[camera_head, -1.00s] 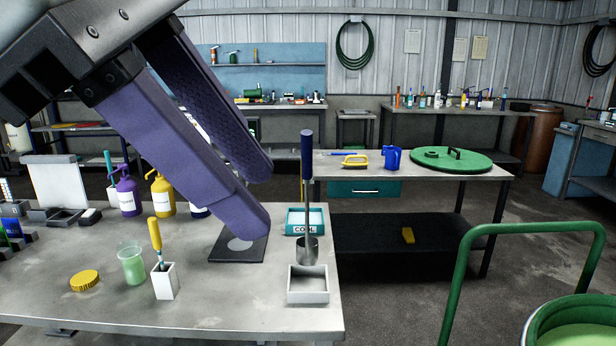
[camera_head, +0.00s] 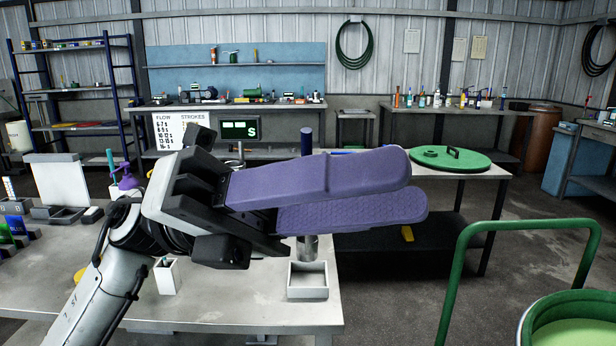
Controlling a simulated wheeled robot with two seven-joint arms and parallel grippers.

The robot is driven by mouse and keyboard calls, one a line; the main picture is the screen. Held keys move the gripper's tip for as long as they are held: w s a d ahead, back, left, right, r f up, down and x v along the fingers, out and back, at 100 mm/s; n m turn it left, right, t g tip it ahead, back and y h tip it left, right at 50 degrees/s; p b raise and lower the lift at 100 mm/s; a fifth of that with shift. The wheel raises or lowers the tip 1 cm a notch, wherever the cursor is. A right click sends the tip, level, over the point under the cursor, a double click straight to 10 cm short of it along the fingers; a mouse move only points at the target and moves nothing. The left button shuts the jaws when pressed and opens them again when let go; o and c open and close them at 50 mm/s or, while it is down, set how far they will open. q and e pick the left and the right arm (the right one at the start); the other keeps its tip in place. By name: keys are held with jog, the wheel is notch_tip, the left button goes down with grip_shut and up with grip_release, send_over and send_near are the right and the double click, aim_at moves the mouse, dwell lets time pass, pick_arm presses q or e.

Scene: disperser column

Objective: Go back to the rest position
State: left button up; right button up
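My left gripper (camera_head: 414,190) reaches in from the lower left and points right across the middle of the camera_head view. Its two purple fingers lie one above the other, and the textured inner face of the lower one shows. They appear apart, with nothing seen between them. The gripper is in front of a blue-handled upright tool (camera_head: 306,141) and hides most of its shaft. The tool's metal lower end (camera_head: 308,249) shows below the fingers, above a white square tray (camera_head: 308,293). My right gripper is not in view.
A second table with a green lid (camera_head: 450,160) stands behind. A green-railed cart (camera_head: 455,290) is at the right.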

pick_arm(q)
jog(key=w+a+f+n+t, duration=0.3)
jog(key=w+f+n+t, duration=0.15)
jog(key=n+t, duration=0.4)
jog(key=w+a+f+n+t+h, duration=0.1)
jog(key=w+a+f+n+t, duration=0.1)
jog(key=w+f+n+t, duration=0.5)
jog(key=w+a+f+n+t, duration=0.1)
jog(key=w+a+n+t, duration=0.25)
jog(key=n+t, duration=0.7)
jog(key=w+a+f+n+t+y, duration=0.1)
jog(key=w+a+f+n+y, duration=0.15)
jog(key=f+n+y, duration=0.55)
jog(key=w+a+f+n+t+y, duration=0.1)
jog(key=a+f+n+t+y, duration=0.2)
jog(key=f+n, duration=0.45)
jog(key=s+a+f+n+g+y, duration=0.2)
jog(key=s+f+g+y, duration=0.1)
jog(key=f, duration=0.7)
jog(key=s+a+f+n+g+y, duration=0.1)
jog(key=s+a+f+g+y, duration=0.15)
jog(key=f, duration=0.75)
jog(key=s+a+f+n+g+y, duration=0.1)
jog(key=s+f+g, duration=0.6)
jog(key=s+f, duration=0.9)
jog(key=shift+s+a+f+n+y, duration=0.2)
jog(key=shift+s+a+n+y, duration=0.25)
jog(key=shift+s+n, duration=0.55)
jog(key=shift+w, duration=0.2)
